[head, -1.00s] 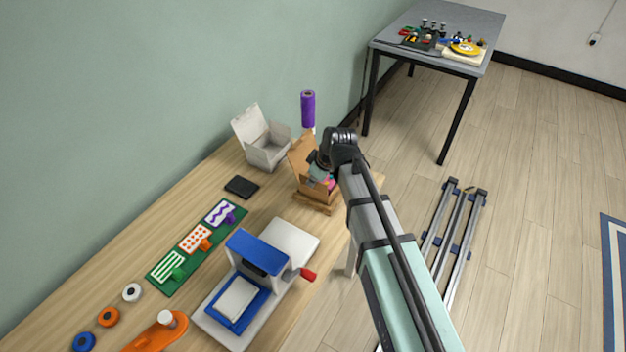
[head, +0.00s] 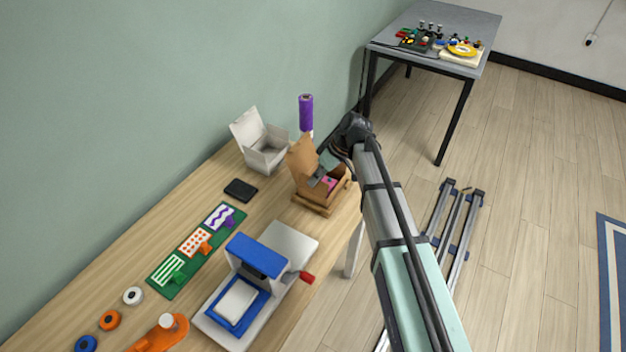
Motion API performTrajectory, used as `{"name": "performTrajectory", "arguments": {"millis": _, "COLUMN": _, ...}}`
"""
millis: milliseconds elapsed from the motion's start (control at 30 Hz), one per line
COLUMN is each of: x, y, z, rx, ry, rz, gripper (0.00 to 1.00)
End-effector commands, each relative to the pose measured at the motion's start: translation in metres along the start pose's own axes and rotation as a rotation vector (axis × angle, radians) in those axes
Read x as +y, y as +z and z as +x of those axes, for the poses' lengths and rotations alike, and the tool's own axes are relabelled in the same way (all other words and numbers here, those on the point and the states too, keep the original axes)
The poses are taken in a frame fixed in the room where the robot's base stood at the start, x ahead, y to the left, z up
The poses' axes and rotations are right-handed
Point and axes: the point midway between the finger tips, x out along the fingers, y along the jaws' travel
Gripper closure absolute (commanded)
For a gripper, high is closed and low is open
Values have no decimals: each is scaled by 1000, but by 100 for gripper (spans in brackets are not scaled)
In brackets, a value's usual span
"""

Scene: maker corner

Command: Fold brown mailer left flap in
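The brown mailer (head: 312,195) is an open cardboard box at the far end of the wooden bench. Its lid (head: 301,155) stands up on the left. A small pink item shows inside it. My gripper (head: 320,178) reaches in from the upper right, with its grey finger parts over the mailer's opening close to the lid side. Whether it touches the left flap cannot be told, and that flap cannot be made out clearly. The fingers are too small to show their opening.
A white open box (head: 262,152) stands behind the mailer to the left, and a purple roll (head: 306,113) stands upright behind it. A black pad (head: 240,189) lies left. A blue and white press (head: 255,280) stands nearer. Bench between pad and mailer is clear.

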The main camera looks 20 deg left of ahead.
Motion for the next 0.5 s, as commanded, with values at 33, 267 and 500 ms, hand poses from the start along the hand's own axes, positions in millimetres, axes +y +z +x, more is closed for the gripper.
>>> {"name": "performTrajectory", "arguments": {"millis": 33, "x": 7, "y": -3, "z": 0, "rx": 0, "ry": -43, "rz": 20, "gripper": 100}}
{"name": "performTrajectory", "arguments": {"millis": 267, "x": 16, "y": -1, "z": 2, "rx": 0, "ry": -230, "rz": 96, "gripper": 100}}
{"name": "performTrajectory", "arguments": {"millis": 500, "x": 21, "y": 1, "z": 4, "rx": 0, "ry": -373, "rz": 156, "gripper": 100}}
